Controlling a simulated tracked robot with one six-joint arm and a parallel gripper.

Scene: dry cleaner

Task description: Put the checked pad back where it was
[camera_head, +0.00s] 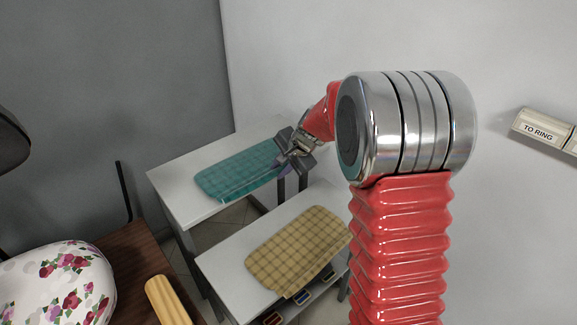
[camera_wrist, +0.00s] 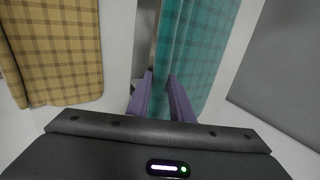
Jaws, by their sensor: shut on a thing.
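A teal checked pad (camera_head: 232,174) is at the far white table (camera_head: 172,192); I cannot tell whether it lies flat on the top or is held just above it. My gripper (camera_head: 288,160) is at its right end and shut on its edge. In the wrist view the two purple fingers (camera_wrist: 164,98) are on the near edge of the teal pad (camera_wrist: 204,45). A tan checked pad (camera_head: 298,250) lies on the nearer white table (camera_head: 226,268), apart from my gripper; it also shows at the left of the wrist view (camera_wrist: 55,55).
A narrow gap separates the two tables. Small boxes sit on a shelf under the nearer table (camera_head: 302,297). A flowered padded board (camera_head: 60,285) and a wooden piece (camera_head: 166,300) are at lower left. A "TO RING" sign (camera_head: 538,131) is on the right.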

